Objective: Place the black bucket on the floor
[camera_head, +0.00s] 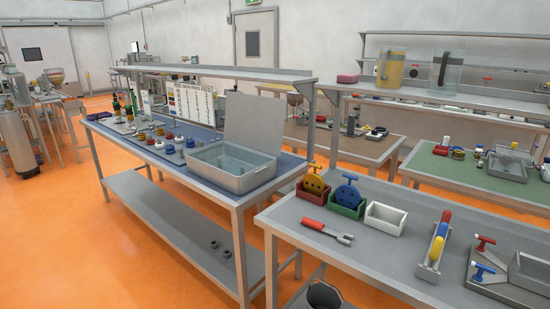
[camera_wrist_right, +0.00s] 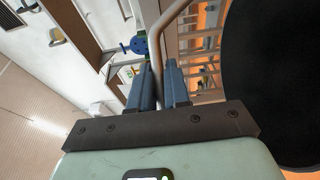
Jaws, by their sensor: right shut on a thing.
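The black bucket (camera_wrist_right: 275,80) fills the right side of the right wrist view as a large dark round shape. Its thin metal handle (camera_wrist_right: 163,30) runs between the two blue fingers of my right gripper (camera_wrist_right: 158,78), which is shut on it. My right gripper does not show in the head view. My left gripper is in neither view.
The near grey table (camera_head: 300,240) carries small bins, a red-handled tool (camera_head: 326,231) and a colored rack (camera_head: 434,245). A long workbench (camera_head: 240,200) with a lower shelf (camera_head: 170,215) stands to the left. Orange floor (camera_head: 90,245) is clear at the left.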

